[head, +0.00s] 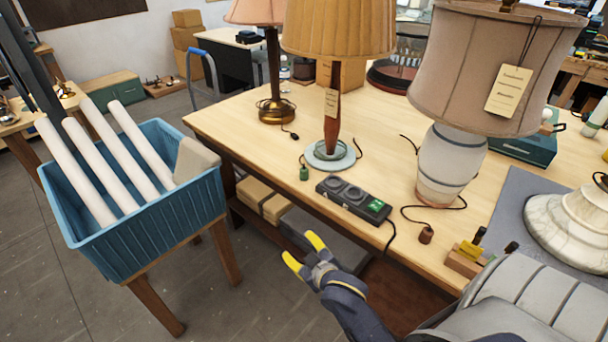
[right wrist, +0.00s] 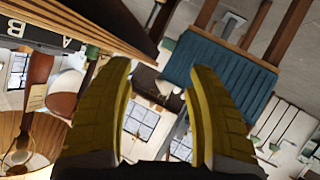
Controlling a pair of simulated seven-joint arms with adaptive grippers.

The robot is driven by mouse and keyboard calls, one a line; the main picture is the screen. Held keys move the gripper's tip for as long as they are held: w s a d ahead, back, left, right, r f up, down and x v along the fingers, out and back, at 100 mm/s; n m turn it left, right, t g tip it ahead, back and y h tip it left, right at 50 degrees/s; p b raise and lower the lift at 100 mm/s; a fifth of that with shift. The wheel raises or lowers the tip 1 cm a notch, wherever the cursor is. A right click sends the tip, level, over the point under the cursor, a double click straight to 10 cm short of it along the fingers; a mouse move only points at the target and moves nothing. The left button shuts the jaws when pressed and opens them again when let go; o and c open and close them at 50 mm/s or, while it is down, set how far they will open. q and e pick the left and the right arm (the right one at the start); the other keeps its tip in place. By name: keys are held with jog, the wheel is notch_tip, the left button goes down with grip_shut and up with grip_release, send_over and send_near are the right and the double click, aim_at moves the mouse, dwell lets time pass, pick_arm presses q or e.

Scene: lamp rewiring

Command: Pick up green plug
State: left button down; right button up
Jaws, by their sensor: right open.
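The green plug (head: 304,173) is a small dark green piece on the wooden table, near the front edge and left of the power strip. It lies by the pale round base of the lamp with the pleated tan shade (head: 338,28). My right gripper (head: 304,251) has yellow fingertips and hangs in front of the table edge, below the plug and apart from it. In the right wrist view its two yellow fingers (right wrist: 160,95) are spread with nothing between them. My left gripper is not in view.
A black power strip (head: 353,199) with a green end lies at the table's (head: 228,121) front edge. A brown plug (head: 426,235) lies to its right. A white ceramic lamp (head: 451,165) stands behind. A blue bin (head: 154,225) holding white tubes stands left. Floor space separates bin and table.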

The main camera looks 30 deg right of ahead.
jog(key=w+d+r+m+t+h, duration=0.25)
jog(key=w+r+m+t, duration=0.3)
jog(key=w+r, duration=0.4)
jog(key=w+d+r+m+t+h, duration=0.1)
jog(key=w+d+r+m+t, duration=0.4)
jog(key=r, duration=0.8)
jog(key=d+r+m+g+h, duration=0.5)
jog(key=d+m+g+h, duration=0.4)
jog(key=m, duration=0.7)
jog(key=d+r+m+g+h, duration=0.5)
jog(key=d+m+g+h, duration=0.45)
jog(key=m, duration=0.75)
jog(key=m+g+y, duration=0.5)
jog(key=m+y, duration=0.9)
jog(key=y, duration=0.5)
send_near(303, 169)
jog(key=shift+m, duration=0.25)
jog(key=x, duration=1.1)
jog(key=shift+f, duration=0.3)
